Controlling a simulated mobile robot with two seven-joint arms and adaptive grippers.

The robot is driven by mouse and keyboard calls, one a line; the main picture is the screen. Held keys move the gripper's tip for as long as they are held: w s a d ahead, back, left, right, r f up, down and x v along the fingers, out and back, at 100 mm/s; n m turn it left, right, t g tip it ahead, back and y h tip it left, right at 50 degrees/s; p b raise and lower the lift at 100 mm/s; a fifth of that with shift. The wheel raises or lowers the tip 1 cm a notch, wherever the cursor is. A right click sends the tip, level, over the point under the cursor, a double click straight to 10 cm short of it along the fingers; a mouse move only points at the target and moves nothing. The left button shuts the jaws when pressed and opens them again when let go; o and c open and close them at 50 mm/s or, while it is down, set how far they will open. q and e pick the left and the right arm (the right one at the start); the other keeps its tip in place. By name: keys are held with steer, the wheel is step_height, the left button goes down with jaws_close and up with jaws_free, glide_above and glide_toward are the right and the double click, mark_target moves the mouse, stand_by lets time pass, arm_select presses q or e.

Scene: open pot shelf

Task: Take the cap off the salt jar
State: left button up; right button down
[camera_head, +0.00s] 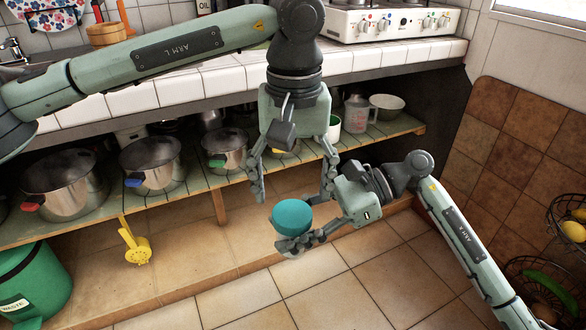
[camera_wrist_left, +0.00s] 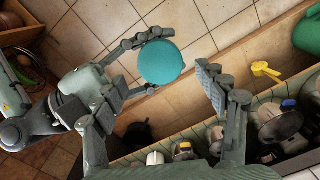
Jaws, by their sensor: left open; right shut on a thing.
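The salt jar shows as a round teal thing, with its teal cap (camera_head: 292,212) facing up, in the lower middle of the head view. The cap also shows in the left wrist view (camera_wrist_left: 161,62) as a teal disc. Most of the jar's body is hidden below the cap and by the right gripper's fingers. My right gripper (camera_head: 290,240) is shut on the jar from the right and holds it in the air above the floor. My left gripper (camera_head: 290,192) points down, open and empty, just above the cap, with one finger to each side. No touch with the cap is visible.
A low shelf with several pots (camera_head: 152,163), a measuring jug (camera_head: 357,113) and a bowl (camera_head: 387,106) lies behind. A yellow ladle (camera_head: 135,247) hangs at its front. A green waste bin (camera_head: 35,280) stands at the left. A fruit basket (camera_head: 572,215) is at the right.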

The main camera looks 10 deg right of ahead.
mark_target(293, 213)
arm_select(q)
steer(key=shift+f, duration=2.3)
steer(key=c, duration=1.2)
steer(key=n, duration=0.6)
steer(key=shift+d+r+n, duration=0.1)
steer(key=shift+n, duration=0.2)
steer(key=o, duration=1.3)
